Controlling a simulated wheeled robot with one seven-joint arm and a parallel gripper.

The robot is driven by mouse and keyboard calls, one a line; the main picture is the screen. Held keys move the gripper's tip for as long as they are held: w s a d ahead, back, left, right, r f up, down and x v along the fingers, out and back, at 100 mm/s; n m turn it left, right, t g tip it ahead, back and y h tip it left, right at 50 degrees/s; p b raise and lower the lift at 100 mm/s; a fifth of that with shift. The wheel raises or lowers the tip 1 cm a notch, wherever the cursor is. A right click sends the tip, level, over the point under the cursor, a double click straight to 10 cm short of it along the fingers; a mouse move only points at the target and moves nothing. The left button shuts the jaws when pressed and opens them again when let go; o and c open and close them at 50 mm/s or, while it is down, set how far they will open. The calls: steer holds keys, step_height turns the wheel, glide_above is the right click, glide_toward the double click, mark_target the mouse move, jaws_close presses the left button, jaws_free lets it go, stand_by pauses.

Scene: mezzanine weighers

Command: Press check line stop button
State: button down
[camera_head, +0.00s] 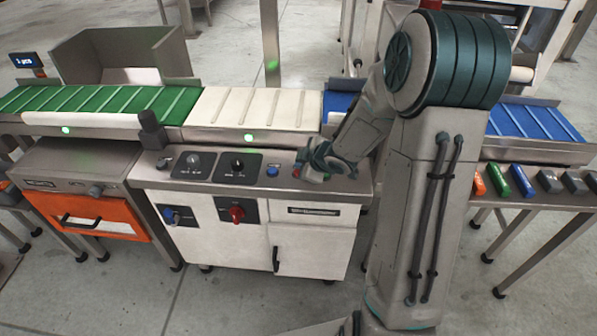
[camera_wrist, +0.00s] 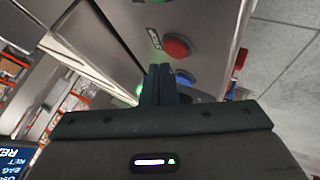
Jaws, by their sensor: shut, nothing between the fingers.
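The control console (camera_head: 345,184) has a steel top with buttons and dials. A red button (camera_head: 296,172) shows on it, partly beside my gripper (camera_head: 307,170). A blue button (camera_head: 272,171) is to its left. In the wrist view my gripper (camera_wrist: 160,84) is shut and empty, its fingers pointing at the console. A red button (camera_wrist: 177,46) with a small label is just beyond the fingertips. A blue button (camera_wrist: 184,78) is right beside the fingers. I cannot tell whether the fingertips touch anything.
Two dark dial panels (camera_head: 194,165) are on the console's left, with a dark post (camera_head: 151,130) beyond. Green (camera_head: 100,103) and white (camera_head: 255,108) conveyor belts run behind. A red switch (camera_head: 237,213) is on the console front. Coloured items (camera_head: 498,180) lie on the right table.

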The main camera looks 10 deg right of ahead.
steer(key=shift+f, duration=0.2)
steer(key=shift+f+b, duration=0.25)
steer(key=shift+b, duration=0.05)
steer(key=shift+f+b, duration=0.35)
steer(key=shift+f, duration=0.1)
stand_by(0.7)
steer(key=shift+r, duration=0.2)
steer(key=shift+r+p, duration=0.7)
steer(key=shift+p, duration=0.2)
step_height(320, 180, up, 5)
steer(key=p, duration=0.5)
